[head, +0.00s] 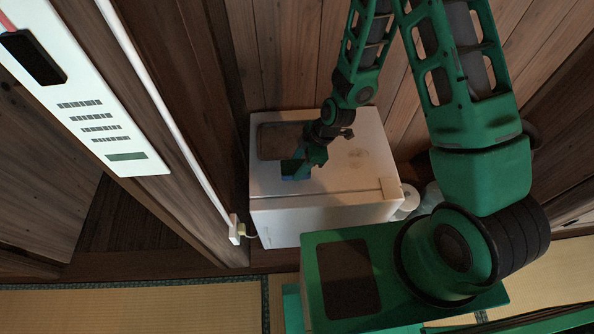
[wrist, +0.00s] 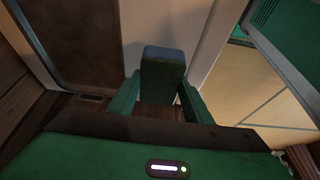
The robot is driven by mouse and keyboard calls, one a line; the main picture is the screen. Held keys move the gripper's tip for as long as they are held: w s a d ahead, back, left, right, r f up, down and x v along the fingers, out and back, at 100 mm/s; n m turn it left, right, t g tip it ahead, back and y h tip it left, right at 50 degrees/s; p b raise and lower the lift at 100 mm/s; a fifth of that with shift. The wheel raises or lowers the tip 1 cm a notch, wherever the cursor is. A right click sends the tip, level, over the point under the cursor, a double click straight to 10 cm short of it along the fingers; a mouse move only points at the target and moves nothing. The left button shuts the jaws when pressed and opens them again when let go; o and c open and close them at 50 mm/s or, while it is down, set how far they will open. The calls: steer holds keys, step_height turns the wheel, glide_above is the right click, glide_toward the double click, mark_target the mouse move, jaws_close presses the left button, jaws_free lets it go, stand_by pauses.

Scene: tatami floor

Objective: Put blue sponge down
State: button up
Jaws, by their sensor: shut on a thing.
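My gripper (head: 308,160) is shut on the blue sponge (head: 295,171), over the left part of a white box-shaped unit (head: 340,186) in the head view. In the wrist view the dark blue sponge (wrist: 163,68) stands out between the two green fingers of my gripper (wrist: 160,92). A pale surface lies behind it in that view. I cannot tell whether the sponge touches the white unit.
A dark panel (head: 280,141) is set in the white unit. A wooden post and a wall socket with a plug (head: 237,230) are close on its left. White round items (head: 409,199) stand at its right. Tatami (head: 130,308) lies at the lower left.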

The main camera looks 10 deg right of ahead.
steer(key=shift+f, duration=2)
steer(key=o, duration=1.2)
steer(key=shift+f, duration=0.1)
steer(key=v, duration=1.2)
